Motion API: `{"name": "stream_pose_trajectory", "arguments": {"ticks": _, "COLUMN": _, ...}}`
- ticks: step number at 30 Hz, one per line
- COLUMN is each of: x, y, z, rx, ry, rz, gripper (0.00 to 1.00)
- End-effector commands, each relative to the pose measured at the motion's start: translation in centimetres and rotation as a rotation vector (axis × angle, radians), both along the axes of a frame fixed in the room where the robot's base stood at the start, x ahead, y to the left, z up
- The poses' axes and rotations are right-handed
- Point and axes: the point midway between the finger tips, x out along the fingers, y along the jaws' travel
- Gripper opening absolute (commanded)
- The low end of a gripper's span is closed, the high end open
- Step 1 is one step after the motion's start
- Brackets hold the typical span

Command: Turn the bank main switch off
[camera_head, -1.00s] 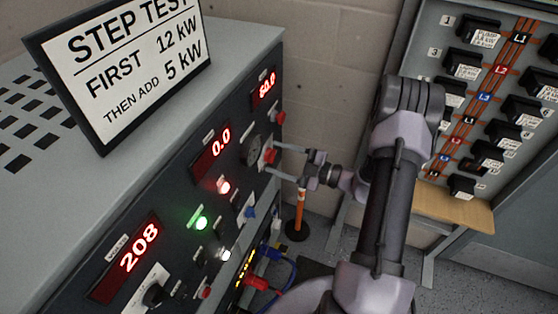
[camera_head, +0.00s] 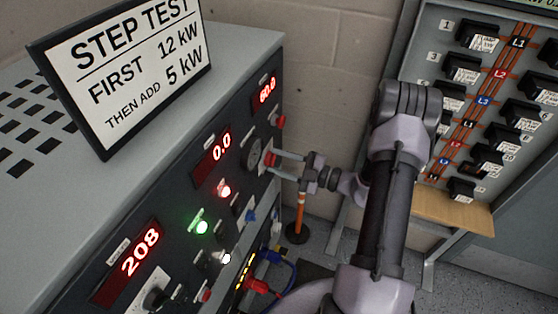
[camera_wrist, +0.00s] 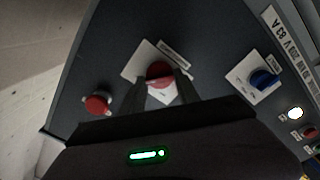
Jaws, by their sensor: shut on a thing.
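A red rotary knob (camera_wrist: 159,72) on a white square plate sits on the dark panel in the wrist view. I take it for the bank main switch, though its label is too small to read. My gripper (camera_wrist: 160,84) has one finger on each side of the knob and is shut on it. In the head view my gripper (camera_head: 272,161) reaches the panel from the right, and the red knob (camera_head: 268,158) is partly hidden by the fingers. The knob's exact turn position is hard to tell.
The load bank panel shows displays reading 208 (camera_head: 140,250), 0.0 (camera_head: 222,146) and 60.0. A green lamp (camera_head: 202,227) and red lamp (camera_head: 225,191) glow. Near the knob are a red button (camera_wrist: 97,104) and a blue knob (camera_wrist: 265,79). A breaker board (camera_head: 455,45) stands at right.

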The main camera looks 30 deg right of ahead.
Motion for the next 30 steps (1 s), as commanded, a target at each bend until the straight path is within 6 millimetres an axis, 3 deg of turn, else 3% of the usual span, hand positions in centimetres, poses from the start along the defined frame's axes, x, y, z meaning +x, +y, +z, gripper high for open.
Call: {"name": "stream_pose_trajectory", "arguments": {"ticks": 30, "x": -0.05, "y": 0.03, "z": -0.29, "rx": -0.736, "ry": -0.573, "rz": 0.000, "gripper": 0.00}}
